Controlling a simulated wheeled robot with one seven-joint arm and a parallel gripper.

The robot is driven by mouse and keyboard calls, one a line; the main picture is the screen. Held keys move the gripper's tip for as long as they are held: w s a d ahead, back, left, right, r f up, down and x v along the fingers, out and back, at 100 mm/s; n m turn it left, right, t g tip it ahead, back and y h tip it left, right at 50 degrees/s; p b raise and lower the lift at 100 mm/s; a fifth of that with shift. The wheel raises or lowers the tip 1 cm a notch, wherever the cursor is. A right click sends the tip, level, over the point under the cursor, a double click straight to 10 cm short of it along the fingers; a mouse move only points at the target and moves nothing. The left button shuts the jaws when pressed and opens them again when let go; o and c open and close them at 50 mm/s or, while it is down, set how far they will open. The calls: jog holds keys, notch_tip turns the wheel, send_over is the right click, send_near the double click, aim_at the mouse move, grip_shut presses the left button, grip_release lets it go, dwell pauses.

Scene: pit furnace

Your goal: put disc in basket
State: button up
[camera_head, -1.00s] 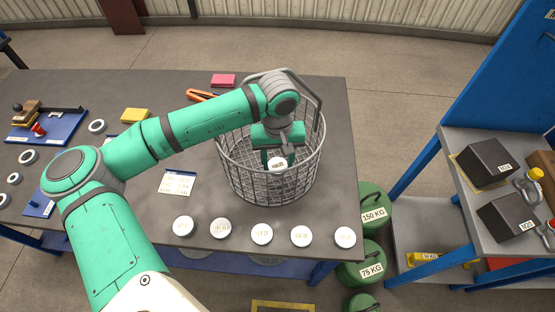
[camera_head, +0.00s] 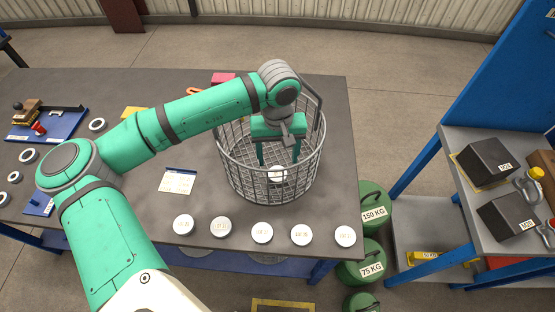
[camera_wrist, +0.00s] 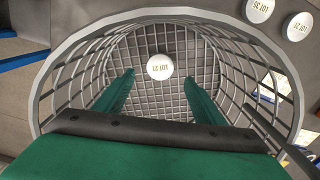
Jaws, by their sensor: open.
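A round wire basket (camera_head: 238,178) stands on the grey table near its right end. My gripper (camera_head: 277,160) is open inside the upper part of the basket, its two green fingers spread and pointing down. A white disc (camera_head: 277,174) is inside the basket below the fingers, apart from them; in the wrist view the disc (camera_wrist: 160,67) shows between and beyond the fingertips (camera_wrist: 162,82) against the mesh floor. Several more white discs, among them a middle one (camera_head: 262,233), lie in a row along the table's front edge.
A paper sheet (camera_head: 178,181) lies left of the basket. A blue tray (camera_head: 50,125) and several rings are at the table's left. Green weights (camera_head: 373,215) stand on the floor right of the table. A blue-framed shelf (camera_head: 470,150) holds dark blocks.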

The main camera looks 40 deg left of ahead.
notch_tip(320, 180, up, 10)
jog(key=shift+r, duration=0.15)
jog(key=shift+s, duration=0.1)
dwell(0.3)
